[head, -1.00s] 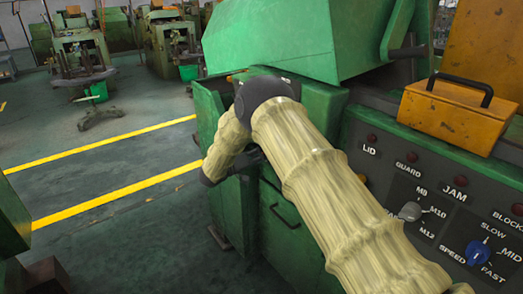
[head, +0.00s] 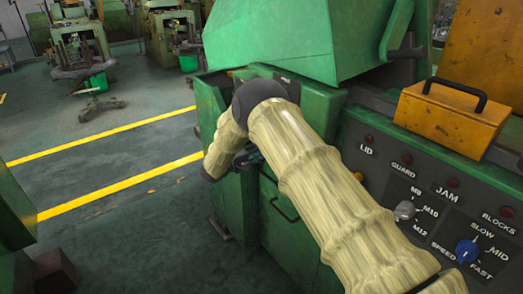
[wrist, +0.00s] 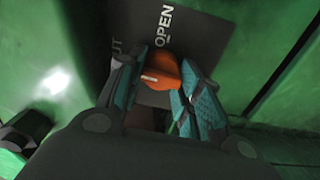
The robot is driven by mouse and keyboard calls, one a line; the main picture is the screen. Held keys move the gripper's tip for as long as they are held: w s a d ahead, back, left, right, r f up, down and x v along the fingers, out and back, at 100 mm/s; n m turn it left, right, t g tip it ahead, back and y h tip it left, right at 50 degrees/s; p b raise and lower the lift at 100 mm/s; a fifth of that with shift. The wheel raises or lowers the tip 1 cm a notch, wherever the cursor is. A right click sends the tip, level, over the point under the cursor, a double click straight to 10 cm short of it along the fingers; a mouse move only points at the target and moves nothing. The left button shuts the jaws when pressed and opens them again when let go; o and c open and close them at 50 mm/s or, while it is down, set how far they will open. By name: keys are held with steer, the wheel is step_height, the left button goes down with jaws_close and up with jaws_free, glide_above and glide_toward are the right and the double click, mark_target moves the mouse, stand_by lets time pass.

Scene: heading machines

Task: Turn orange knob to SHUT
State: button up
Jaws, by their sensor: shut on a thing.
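The orange knob (wrist: 160,72) sits on a dark label plate (wrist: 195,40) in the wrist view. A short white mark shows on its left side. The word OPEN stands above the knob, turned sideways, and the letters UT of a cut-off word show at the upper left. My gripper (wrist: 163,80) is shut on the knob, one teal-padded finger on each side. Part of the knob is hidden by the fingers. In the head view, my arm hides the knob and gripper.
Green machine walls (wrist: 245,40) flank the plate closely. In the head view, the control panel (head: 380,185) with a grey and a blue (head: 467,251) selector lies right of my arm. An orange box (head: 450,115) sits above it. Floor at left is open.

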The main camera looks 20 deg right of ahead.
stand_by(0.3)
steer(key=o, duration=1)
steer(key=shift+o, duration=0.2)
steer(key=v, duration=1.2)
